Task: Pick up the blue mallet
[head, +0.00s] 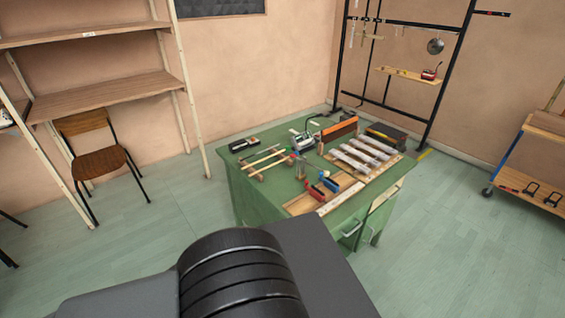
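Two pale mallet-like sticks lie on a small wooden rest on the left part of the green workbench (250,205). One stick (262,156) lies behind the other (271,164). Their right ends carry small coloured heads, and a blue-green one seems to sit on the nearer stick; it is too small to be sure. A separate small blue object (330,184) lies near the bench's front, beside a red one (316,191); I cannot tell its shape. My gripper is not in view; only dark parts of my arm show in the foreground, apart from the bench.
A row of metal bars (362,155) lies on the bench's right side, with an orange-brown block (340,131) behind. A chair (97,160) and shelves (105,90) stand left. A black rack (450,75) stands behind, a trolley (530,180) at right. Floor is clear around the bench.

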